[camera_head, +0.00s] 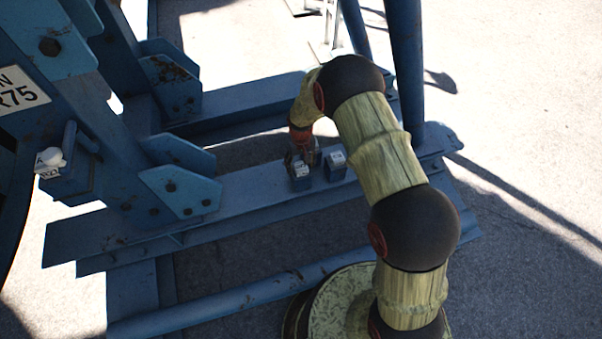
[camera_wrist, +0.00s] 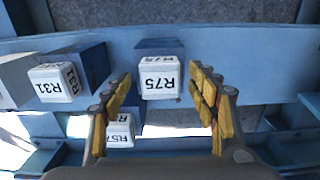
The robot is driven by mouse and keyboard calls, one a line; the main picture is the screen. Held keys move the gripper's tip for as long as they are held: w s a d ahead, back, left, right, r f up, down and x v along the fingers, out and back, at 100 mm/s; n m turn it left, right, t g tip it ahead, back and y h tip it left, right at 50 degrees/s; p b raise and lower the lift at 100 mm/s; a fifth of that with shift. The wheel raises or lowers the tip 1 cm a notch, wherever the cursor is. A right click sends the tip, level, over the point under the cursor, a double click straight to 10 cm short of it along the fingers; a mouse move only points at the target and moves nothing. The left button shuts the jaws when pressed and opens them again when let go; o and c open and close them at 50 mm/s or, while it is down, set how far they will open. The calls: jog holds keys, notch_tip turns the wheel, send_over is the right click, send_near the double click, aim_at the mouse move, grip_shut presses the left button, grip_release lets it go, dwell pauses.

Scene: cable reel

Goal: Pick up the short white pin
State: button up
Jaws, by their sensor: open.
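I do not make out a white pin in the wrist view. There my gripper (camera_wrist: 161,85) is open, with its yellow-padded fingers on either side of a blue block with a white R75 face (camera_wrist: 159,78). Whether the fingers touch that block I cannot tell.
More blocks with white labelled faces, R31 (camera_wrist: 55,84) and R57 (camera_wrist: 120,130), lie left of and below R75. Blue blocks (camera_head: 301,172) and (camera_head: 335,164) sit on the beam (camera_head: 245,195). Blue posts (camera_head: 405,60) rise beside my arm. Open pavement (camera_head: 530,90) lies right.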

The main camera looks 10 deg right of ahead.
jog(key=shift+w+f, duration=0.1)
jog(key=shift+f, duration=0.6)
jog(key=shift+r, duration=0.1)
jog(key=shift+c, duration=0.7)
grip_shut()
